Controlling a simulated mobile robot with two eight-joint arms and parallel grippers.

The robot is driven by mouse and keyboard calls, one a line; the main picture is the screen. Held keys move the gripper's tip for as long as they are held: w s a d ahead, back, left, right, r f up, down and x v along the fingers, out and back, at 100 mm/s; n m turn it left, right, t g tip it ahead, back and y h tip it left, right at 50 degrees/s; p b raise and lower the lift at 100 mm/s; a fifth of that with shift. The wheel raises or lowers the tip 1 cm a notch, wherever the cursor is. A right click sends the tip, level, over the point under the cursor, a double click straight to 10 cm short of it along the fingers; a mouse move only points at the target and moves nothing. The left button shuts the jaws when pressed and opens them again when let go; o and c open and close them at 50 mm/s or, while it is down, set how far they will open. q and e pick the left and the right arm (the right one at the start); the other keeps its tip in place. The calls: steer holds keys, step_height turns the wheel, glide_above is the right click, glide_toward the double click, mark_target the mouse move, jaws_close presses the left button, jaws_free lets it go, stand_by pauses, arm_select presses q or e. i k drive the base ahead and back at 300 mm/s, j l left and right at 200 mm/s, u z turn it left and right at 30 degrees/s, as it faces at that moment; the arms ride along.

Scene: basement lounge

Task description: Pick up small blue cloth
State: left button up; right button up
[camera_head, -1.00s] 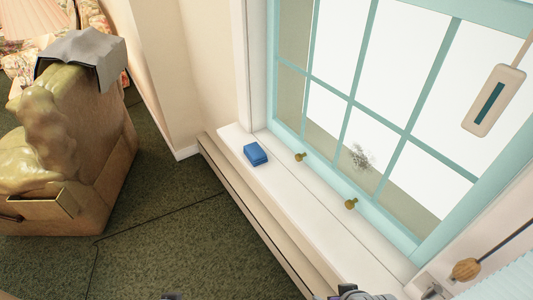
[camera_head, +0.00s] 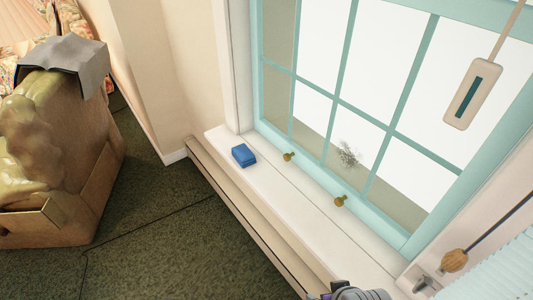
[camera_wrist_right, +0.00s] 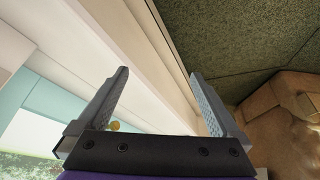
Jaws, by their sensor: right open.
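The small blue cloth (camera_head: 243,155) is folded into a small block and lies on the white window sill (camera_head: 290,215), near its far end. My right gripper shows in the right wrist view (camera_wrist_right: 155,100) with its two fingers wide apart and nothing between them. It is over the sill and the sill's front edge. In the head view only a part of my right arm shows at the bottom edge, well apart from the cloth. The cloth cannot be seen in the right wrist view. My left gripper is not in view.
Two brass knobs (camera_head: 289,156) stand on the window frame beside the sill. A hanging pull (camera_head: 472,95) is at upper right. Green carpet between chair and sill is clear.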

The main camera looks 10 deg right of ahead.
mark_target(245, 158)
steer(key=i+j, duration=0.25)
steer(key=i, duration=0.25)
steer(key=i+j, duration=0.3)
steer(key=i, duration=0.15)
steer(key=i+j+z, duration=0.1)
steer(key=z, duration=0.3)
steer(key=i+j+z, duration=0.15)
steer(key=z, duration=0.3)
steer(key=i+j+z, duration=0.15)
steer(key=z, duration=0.8)
